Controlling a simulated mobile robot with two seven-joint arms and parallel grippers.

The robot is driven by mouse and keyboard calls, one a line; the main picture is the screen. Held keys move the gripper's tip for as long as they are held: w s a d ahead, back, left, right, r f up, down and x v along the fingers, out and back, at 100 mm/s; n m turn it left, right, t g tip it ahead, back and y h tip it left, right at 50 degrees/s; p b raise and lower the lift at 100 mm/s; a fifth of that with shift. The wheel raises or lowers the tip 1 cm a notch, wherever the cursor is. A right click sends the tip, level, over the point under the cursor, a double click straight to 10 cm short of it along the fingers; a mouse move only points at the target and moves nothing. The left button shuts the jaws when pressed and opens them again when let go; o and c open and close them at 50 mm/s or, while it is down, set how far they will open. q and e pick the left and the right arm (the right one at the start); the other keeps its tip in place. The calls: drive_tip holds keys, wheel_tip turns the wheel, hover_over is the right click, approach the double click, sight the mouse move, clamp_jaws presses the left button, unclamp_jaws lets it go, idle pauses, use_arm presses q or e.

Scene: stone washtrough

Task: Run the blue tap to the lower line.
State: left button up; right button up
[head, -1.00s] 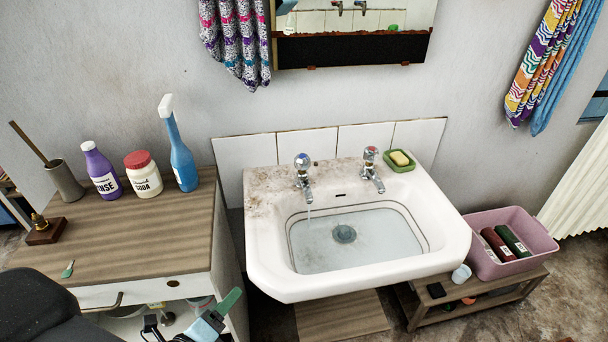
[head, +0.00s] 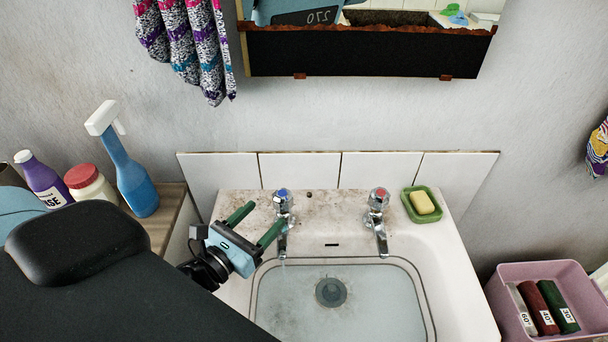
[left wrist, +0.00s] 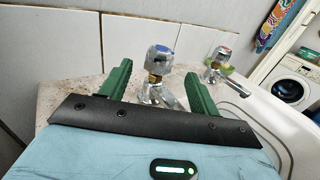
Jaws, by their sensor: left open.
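The blue tap (head: 283,203), chrome with a blue-marked cap, stands at the sink's back left. A thin stream appears to fall from its spout. The white sink (head: 468,290) holds clear water (head: 375,305) over a drain (head: 330,292). Dark lines (head: 424,290) run around the basin wall; the water's edge is close to them, but I cannot tell exactly which it meets. My left gripper (head: 268,213) is open beside the blue tap. In the left wrist view, the tap (left wrist: 161,58) shows between its green fingers (left wrist: 158,75), with no clear contact. My right gripper is not in view.
The red-marked tap (head: 377,205) and a green soap dish (head: 421,205) are to the right. A mirror (head: 365,50) hangs above. Bottles, including a blue spray bottle (head: 135,180), stand at left. A pink bin (head: 510,312) is at lower right.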

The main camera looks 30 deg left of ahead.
sight(276, 202)
use_arm(q)
drive_tip(key=shift+w, duration=0.1)
drive_tip(key=shift+r, duration=0.15)
drive_tip(key=shift+w, duration=0.2)
drive_tip(key=w, duration=0.3)
drive_tip(key=w+p, duration=0.1)
drive_tip(key=w, duration=0.1)
drive_tip(key=shift+w+d, duration=0.2)
drive_tip(key=shift+w, duration=0.85)
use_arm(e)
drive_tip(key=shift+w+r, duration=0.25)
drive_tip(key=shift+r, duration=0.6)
use_arm(q)
drive_tip(key=c, duration=1)
